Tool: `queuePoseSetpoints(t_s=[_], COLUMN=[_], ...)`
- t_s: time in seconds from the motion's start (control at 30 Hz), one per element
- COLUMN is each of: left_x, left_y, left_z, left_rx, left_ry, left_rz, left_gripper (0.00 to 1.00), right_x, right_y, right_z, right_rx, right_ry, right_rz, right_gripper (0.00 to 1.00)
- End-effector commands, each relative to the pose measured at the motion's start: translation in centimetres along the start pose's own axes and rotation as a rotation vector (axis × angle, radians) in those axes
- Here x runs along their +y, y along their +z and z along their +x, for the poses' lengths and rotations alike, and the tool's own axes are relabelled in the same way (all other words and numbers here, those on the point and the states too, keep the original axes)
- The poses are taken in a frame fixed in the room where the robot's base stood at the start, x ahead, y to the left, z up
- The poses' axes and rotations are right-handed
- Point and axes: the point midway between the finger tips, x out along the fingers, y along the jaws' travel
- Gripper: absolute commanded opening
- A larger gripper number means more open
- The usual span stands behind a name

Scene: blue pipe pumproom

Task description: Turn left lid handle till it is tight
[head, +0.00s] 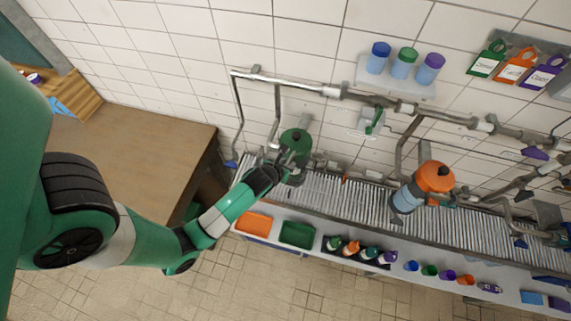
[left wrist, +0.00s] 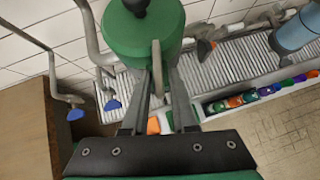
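The left lid is a green, rounded lid with a black knob. It shows in the head view (head: 295,142) and at the top of the left wrist view (left wrist: 143,32). Its handle (left wrist: 157,68) is a thin, pale bar on the lid's near side. My left gripper (head: 285,168) is at the lid's near side. In the left wrist view its two fingers (left wrist: 160,80) are either side of the handle, with narrow gaps showing, so it looks open around the bar. The handle is too small to make out in the head view. My right gripper is not in view.
Grey pipes (head: 345,93) run along the tiled wall behind the lid. An orange-lidded blue vessel (head: 435,176) stands to the right. Trays, bottles and cups line the shelf in front. A wooden table (head: 140,150) is to the left.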

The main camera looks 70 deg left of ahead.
Motion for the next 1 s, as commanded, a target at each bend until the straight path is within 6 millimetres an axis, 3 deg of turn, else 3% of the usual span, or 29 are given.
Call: queuePoseSetpoints(t_s=[0.17,0.4,0.6,0.9,1.0], left_x=[-0.1,-0.1,-0.1,0.0,0.0], left_y=[0.0,0.0,-0.1,-0.1,-0.1], left_z=[-1.9,-7.7,-10.9,-11.5,-11.5], left_rx=[-0.002,-0.002,0.001,0.002,0.002], left_ry=[-0.002,-0.004,-0.003,0.0,0.0], left_rz=[0.001,0.003,0.002,0.001,0.002], left_gripper=[0.26,0.26,0.26,0.26,0.26], right_x=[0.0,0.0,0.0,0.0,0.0], right_y=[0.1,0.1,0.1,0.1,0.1], right_z=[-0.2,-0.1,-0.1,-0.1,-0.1], right_rx=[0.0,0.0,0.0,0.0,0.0], right_ry=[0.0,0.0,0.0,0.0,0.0], right_rz=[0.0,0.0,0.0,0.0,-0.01], right_gripper=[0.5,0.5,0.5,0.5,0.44])
